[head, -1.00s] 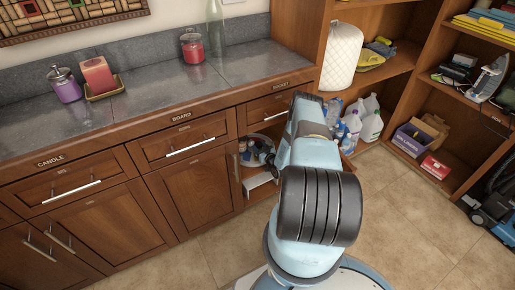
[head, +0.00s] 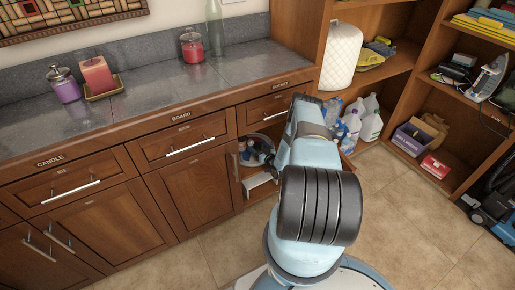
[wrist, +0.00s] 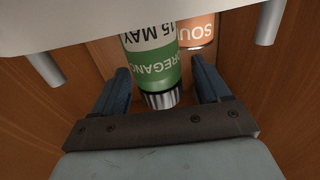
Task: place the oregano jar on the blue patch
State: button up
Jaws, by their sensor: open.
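The oregano jar (wrist: 155,64) shows in the wrist view, with a green and white label and a ridged silver-grey cap. The label appears upside down, and its upper part is cut off by a pale surface in front. My gripper (wrist: 160,80) is open, with one blue finger on each side of the jar's cap end. I cannot tell whether either finger touches it. In the head view my arm hides the gripper and the jar. No blue patch can be made out in either view.
An orange can (wrist: 196,32) lettered "SOU" stands close beside the jar. A pale panel with two posts (wrist: 268,22) crosses the top of the wrist view, and wooden walls (wrist: 290,90) close in both sides. The head view shows a counter (head: 140,100) and an open lower cabinet (head: 258,165).

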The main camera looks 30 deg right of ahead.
jog(key=s+d, duration=0.1)
jog(key=s, duration=1.1)
jog(key=shift+d, duration=0.1)
